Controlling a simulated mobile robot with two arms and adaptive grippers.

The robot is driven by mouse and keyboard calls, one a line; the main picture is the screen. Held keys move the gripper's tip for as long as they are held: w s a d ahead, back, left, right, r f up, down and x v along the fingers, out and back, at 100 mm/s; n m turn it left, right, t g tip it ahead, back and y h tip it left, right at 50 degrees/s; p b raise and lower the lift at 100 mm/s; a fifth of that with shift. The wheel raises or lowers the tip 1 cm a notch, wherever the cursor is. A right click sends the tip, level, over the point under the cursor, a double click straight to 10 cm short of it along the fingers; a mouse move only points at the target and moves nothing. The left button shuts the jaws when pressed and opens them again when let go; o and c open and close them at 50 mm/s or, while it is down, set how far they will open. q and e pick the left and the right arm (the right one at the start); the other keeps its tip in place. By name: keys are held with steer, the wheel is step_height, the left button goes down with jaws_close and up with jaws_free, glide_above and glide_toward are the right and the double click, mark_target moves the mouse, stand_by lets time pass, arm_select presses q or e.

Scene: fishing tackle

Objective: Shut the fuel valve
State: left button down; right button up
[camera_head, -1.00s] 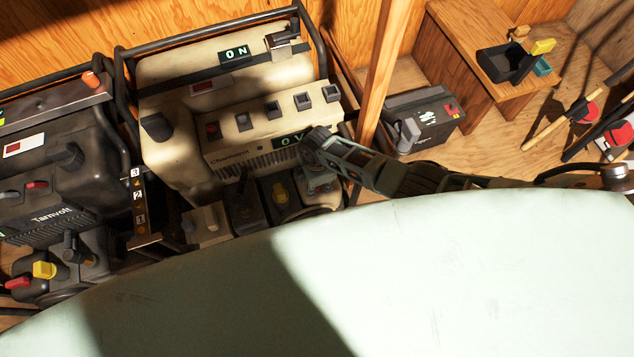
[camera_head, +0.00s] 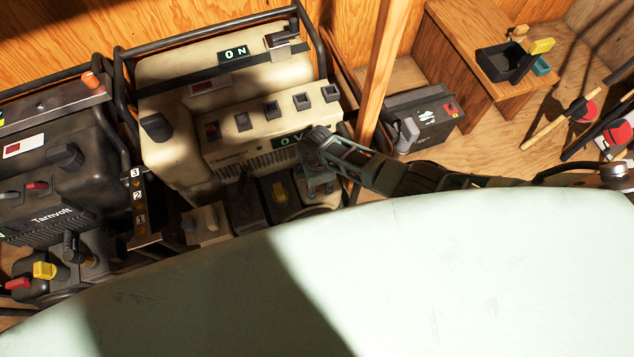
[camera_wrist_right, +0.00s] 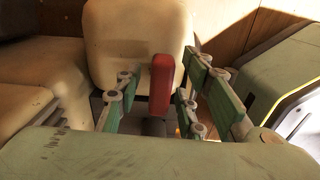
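A cream generator (camera_head: 180,75) stands at the back, with a display reading ON on top. In the right wrist view a red lever (camera_wrist_right: 160,85) stands upright between the fingers of my right gripper (camera_wrist_right: 157,92); it looks like the fuel valve handle. The fingers are apart, one on each side, with visible gaps to the lever. In the head view my right gripper (camera_head: 316,150) reaches in from the right to the generator's lower right front. The red lever is hidden there. My left gripper is not in view.
A dark generator (camera_head: 60,185) with red and yellow levers stands on the left. A wooden post (camera_head: 385,75) and a black battery-like box (camera_head: 430,115) are to the right.

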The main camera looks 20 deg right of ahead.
steer(key=shift+r, duration=0.1)
step_height(320, 180, up, 12)
stand_by(0.8)
steer(key=shift+s+a, duration=0.1)
stand_by(0.3)
